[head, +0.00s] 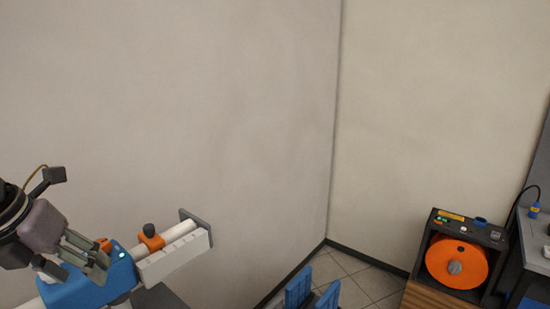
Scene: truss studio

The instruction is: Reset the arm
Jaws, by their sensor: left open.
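My left gripper (88,250) is at the lower left, with its grey fingers pointing right and down. It is open, and I see nothing held between the fingers. It is in front of or just above a blue device (85,291) with a white bar (172,258) reaching right to a grey end plate. I cannot tell whether the fingers touch the device. My right gripper is not in view.
An orange spool (457,262) sits in a dark housing on a wooden cabinet (433,297) at right. A grey workbench (535,235) stands at the right edge. Two blue upright pieces (298,290) show at bottom centre. Bare walls fill the middle; some tiled floor (370,280) is clear.

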